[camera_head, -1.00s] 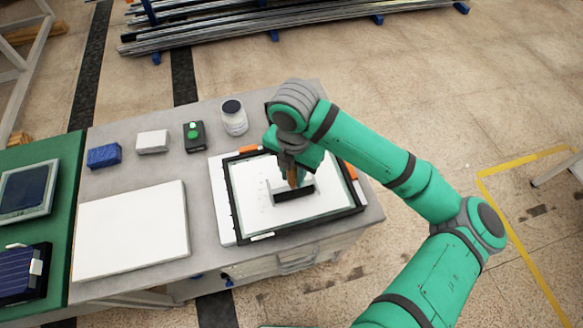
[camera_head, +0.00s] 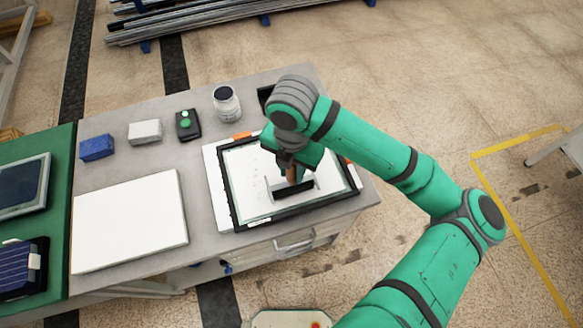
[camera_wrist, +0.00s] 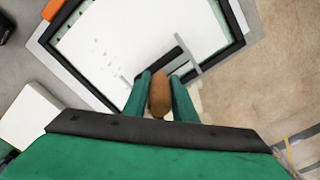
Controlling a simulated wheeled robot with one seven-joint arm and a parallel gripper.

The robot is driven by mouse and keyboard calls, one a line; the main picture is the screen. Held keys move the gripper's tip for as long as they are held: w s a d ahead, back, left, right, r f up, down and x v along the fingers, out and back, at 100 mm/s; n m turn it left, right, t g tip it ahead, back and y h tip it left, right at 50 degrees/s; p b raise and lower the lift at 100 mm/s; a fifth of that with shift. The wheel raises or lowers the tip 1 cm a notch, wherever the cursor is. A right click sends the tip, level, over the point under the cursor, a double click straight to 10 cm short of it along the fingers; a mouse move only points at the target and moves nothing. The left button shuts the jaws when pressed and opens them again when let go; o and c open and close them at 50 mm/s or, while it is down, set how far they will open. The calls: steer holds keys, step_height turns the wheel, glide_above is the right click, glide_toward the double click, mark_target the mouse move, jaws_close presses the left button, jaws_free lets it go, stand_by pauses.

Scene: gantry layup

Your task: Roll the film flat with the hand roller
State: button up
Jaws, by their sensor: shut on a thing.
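My gripper (camera_head: 291,172) is shut on the brown handle of the hand roller (camera_head: 293,189). The handle and my two green fingers also show in the wrist view, where the handle (camera_wrist: 159,95) sits between them. The roller's dark cylinder lies over the white film area (camera_head: 247,180), right of its middle; I cannot tell whether it presses on it. The film area lies inside a black frame (camera_head: 227,197) on the bench. In the wrist view, small dark specks or bubbles (camera_wrist: 108,50) show on the white surface left of the roller.
A white board (camera_head: 130,220) lies left of the frame. A blue block (camera_head: 97,148), a white block (camera_head: 145,131), a black box with green buttons (camera_head: 188,125) and a lidded jar (camera_head: 227,104) stand behind. A green table (camera_head: 60,235) adjoins at left.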

steer(key=shift+r, duration=2.55)
